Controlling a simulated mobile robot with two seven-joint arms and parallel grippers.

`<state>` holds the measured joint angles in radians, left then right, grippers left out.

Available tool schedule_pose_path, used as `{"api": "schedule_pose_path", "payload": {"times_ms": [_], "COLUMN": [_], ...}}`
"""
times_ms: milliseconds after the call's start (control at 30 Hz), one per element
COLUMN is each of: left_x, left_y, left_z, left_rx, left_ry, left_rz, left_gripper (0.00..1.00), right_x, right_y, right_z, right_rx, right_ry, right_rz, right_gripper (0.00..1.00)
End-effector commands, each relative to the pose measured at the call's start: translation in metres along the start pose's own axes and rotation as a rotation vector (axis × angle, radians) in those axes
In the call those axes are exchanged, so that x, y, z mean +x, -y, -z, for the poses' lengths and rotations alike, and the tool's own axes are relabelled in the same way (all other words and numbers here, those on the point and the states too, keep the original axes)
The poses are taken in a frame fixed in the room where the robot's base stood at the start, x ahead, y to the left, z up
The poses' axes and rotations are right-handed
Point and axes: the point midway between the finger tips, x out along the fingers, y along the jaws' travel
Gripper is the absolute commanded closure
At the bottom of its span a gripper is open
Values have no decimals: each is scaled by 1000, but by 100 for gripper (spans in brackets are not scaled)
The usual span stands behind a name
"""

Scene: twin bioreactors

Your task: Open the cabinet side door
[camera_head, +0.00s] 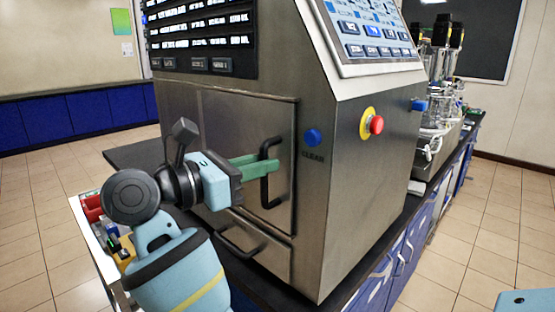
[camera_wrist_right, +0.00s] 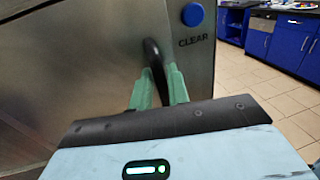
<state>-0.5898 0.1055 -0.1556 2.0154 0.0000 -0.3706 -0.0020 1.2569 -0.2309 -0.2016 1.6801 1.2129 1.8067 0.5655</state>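The cabinet side door (camera_head: 232,120) is a flat steel panel on the left face of the steel cabinet (camera_head: 345,190). It looks closed, flush in its frame. A black bar handle (camera_head: 268,190) stands upright near its right edge. My right gripper (camera_head: 262,165) is at this handle, its green fingers on either side of the bar and close together. In the right wrist view the black handle (camera_wrist_right: 152,55) passes between the fingers (camera_wrist_right: 160,85), which appear shut on it. The fingers hide part of the handle. My left gripper is not in view.
A lower panel with a black handle (camera_head: 240,246) is below the door. A blue button (camera_head: 312,137) marked CLEAR and a red stop button (camera_head: 376,125) are to the right. Glass vessels (camera_head: 438,120) stand behind. Coloured items in a tray (camera_head: 92,222) are at the left.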

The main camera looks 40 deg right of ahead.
Motion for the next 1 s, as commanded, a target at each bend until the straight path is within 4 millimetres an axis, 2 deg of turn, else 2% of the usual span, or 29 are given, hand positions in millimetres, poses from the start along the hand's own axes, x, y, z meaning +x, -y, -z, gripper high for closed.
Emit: {"api": "schedule_pose_path", "payload": {"times_ms": [467, 633, 1000], "left_x": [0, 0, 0], "left_y": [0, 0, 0], "left_z": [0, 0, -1], "left_rx": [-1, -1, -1], "left_ry": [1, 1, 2], "left_rz": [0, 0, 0], "left_gripper": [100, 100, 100], "right_x": [1, 1, 2], "right_y": [-2, -2, -3], "right_z": [0, 0, 0], "right_rx": [0, 0, -1], "right_ry": [1, 1, 0], "right_rz": [-3, -3, -2], "right_gripper": [83, 100, 100]}}
